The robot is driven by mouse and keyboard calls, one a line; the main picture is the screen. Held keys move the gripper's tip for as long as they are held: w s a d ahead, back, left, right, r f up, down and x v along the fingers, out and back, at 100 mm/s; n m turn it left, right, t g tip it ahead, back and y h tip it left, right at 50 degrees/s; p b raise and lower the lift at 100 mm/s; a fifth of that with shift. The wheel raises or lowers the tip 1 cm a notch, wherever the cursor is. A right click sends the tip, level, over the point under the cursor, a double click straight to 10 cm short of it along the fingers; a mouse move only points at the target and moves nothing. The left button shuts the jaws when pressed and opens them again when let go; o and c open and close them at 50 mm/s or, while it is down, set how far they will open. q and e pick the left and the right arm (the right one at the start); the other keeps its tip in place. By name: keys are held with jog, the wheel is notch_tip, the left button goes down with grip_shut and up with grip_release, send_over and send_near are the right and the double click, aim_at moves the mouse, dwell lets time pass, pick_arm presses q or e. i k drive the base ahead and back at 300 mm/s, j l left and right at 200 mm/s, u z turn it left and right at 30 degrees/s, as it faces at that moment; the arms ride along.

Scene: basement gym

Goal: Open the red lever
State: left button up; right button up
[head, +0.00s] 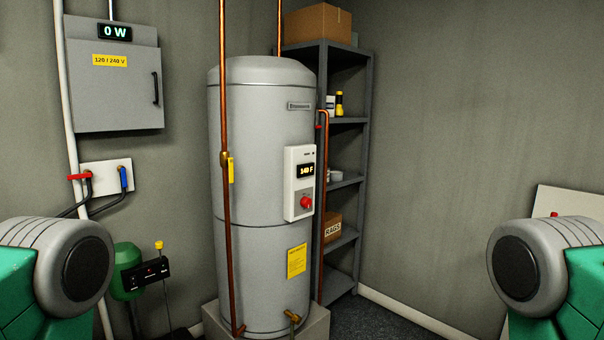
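A red lever (79,178) sits on a white wall panel (105,176) at the left, below the grey electrical box. It lies roughly horizontal, with a dark hose running down from it. A blue lever (124,179) beside it on the same panel stands upright. Only upper parts of my two arms show, at the lower left and lower right edges. Neither gripper is in view. My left arm part is below the red lever in the picture, apart from it.
A grey water heater (262,130) with copper pipes stands on a block in the middle. A green tank (127,270) is at the lower left. A grey shelf (345,130) stands behind the heater. A grey electrical box (115,85) hangs above the panel.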

aim_at(88, 175)
jog(key=i+j+u, duration=0.35)
jog(key=j, duration=0.2)
jog(key=i+j+u, duration=0.3)
jog(key=i+j, duration=0.15)
jog(key=i+j+u, duration=0.35)
jog(key=i+j, duration=0.05)
jog(key=i, duration=0.1)
